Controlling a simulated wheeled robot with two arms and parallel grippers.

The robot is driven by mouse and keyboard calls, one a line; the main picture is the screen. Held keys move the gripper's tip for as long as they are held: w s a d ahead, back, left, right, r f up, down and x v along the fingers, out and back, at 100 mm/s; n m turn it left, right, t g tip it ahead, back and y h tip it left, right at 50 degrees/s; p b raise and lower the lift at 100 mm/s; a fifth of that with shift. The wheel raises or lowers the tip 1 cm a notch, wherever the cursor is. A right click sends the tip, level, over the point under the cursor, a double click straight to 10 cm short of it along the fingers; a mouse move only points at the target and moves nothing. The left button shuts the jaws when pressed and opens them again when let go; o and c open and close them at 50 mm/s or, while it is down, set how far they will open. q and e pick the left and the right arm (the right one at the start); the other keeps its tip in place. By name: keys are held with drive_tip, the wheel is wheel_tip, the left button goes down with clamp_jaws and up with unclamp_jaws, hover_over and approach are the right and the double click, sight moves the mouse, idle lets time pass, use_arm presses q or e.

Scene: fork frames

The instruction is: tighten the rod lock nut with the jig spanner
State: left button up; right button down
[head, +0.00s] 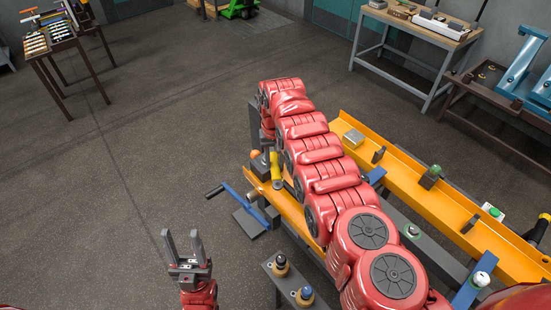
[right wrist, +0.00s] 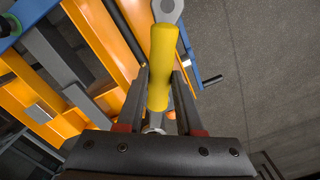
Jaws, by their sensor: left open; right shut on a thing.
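The jig spanner has a yellow handle (right wrist: 162,65) and a grey ring end (right wrist: 168,10) at the top of the right wrist view. My right gripper (right wrist: 160,78) is shut around the yellow handle. In the head view the yellow handle (head: 276,167) shows beside the orange frame, and my red right arm covers most of that gripper. My left gripper (head: 182,242) is open and empty over the floor at the lower left, apart from the frame. I cannot make out the rod lock nut in either view.
An orange frame (head: 398,175) with clamps and blocks runs under my right arm. A blue crank with a black handle (head: 214,192) sticks out left. Tables stand at the back. The floor at left is clear.

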drive_tip(key=shift+a+f, duration=0.1)
drive_tip(key=shift+a, duration=0.05)
drive_tip(key=shift+s+a+f+p, duration=0.35)
drive_tip(key=shift+a+f+p, duration=0.15)
drive_tip(key=shift+f, duration=0.2)
idle(0.5)
drive_tip(key=shift+f+b, duration=2.4)
drive_tip(key=shift+f, duration=0.25)
drive_tip(key=shift+s+f+b, duration=0.1)
drive_tip(key=shift+f+b, duration=0.9)
drive_tip(key=shift+f, duration=0.05)
idle(0.4)
idle(1.1)
